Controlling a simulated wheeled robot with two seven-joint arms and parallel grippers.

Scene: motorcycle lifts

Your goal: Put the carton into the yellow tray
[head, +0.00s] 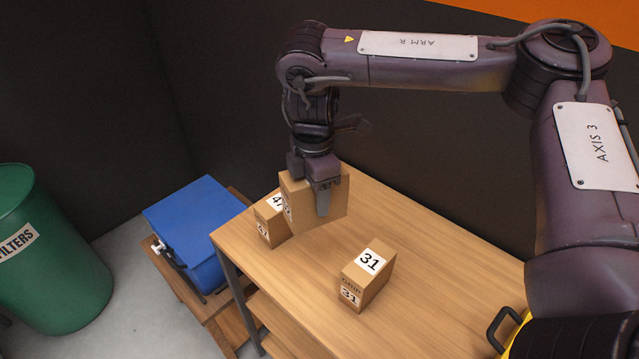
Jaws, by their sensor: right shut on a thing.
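My right gripper (322,196) points down and is shut on a brown carton (335,207) over the far left part of the wooden table. The carton's label is mostly hidden by the gripper. A carton marked 47 (267,226) stands just behind and left of the held one, partly covered by it. A carton marked 31 (366,277) stands upright on the table, apart from the gripper. A yellow thing with a dark handle, perhaps the yellow tray (509,328), shows at the lower right, mostly hidden by my arm. My left gripper is not in view.
The wooden table (430,257) has clear room right of the carton marked 31. A blue box (190,222) sits on a low wooden stand left of the table. A green barrel labelled FILTERS (50,270) stands at far left. Dark walls rise behind the table.

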